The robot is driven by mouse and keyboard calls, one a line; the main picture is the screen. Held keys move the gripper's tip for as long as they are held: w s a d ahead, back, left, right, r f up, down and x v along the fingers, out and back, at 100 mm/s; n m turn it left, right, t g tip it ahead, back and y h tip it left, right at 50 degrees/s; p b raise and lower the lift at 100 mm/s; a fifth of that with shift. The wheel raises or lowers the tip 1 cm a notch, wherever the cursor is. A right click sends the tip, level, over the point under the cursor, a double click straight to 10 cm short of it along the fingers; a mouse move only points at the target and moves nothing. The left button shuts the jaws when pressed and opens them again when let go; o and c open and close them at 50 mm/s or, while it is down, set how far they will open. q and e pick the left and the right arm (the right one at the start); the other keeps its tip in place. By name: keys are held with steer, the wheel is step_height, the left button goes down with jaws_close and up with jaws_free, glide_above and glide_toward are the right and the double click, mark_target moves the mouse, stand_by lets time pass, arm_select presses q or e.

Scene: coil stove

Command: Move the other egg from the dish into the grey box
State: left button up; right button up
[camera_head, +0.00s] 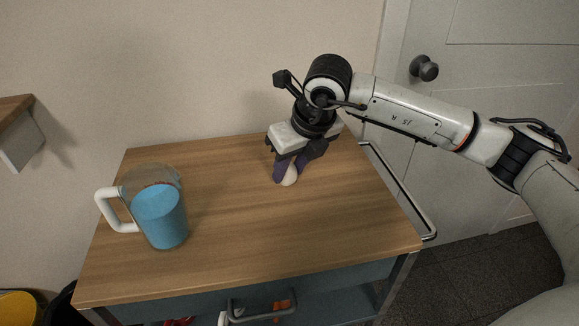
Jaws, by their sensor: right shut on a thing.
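My right gripper (291,170) is over the back part of the wooden cart top, pointing down. Its dark purple fingers are shut on a whitish egg (289,177), which shows between and below the fingertips. I cannot tell whether the egg touches the wood or hangs just above it. No dish and no grey box can be made out in this view. My left gripper is not in view.
A clear jug (162,212) with blue contents and a white handle stands on the left of the wooden top (240,235). The middle and front of the top are bare. A metal rail (405,195) runs along its right side. A door (480,90) stands behind.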

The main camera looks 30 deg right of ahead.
steer(key=shift+f, duration=0.1)
steer(key=o, duration=1)
steer(key=shift+o, duration=0.2)
